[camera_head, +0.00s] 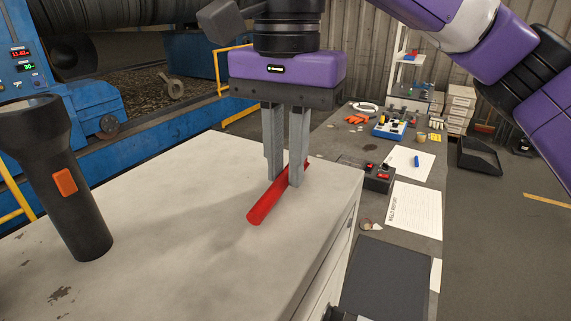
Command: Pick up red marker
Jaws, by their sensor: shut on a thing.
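The red marker (265,204) lies lengthwise on the pale top of a cabinet, near its right edge. Its near end points toward the lower left of the picture. My gripper (283,182) points straight down over it, with its two grey fingers on either side of the marker's middle. The gripper is shut on the marker. The right finger hides part of the marker, and its far end shows just behind that finger. The marker appears to be at the level of the surface; I cannot tell whether it is touching it.
A black flashlight (68,190) with an orange button stands upright on the cabinet top (170,255) at left. A lower workbench (415,178) with papers, a blue marker (416,161) and tools lies beyond the right edge. Blue machinery (60,95) stands behind. The front surface is clear.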

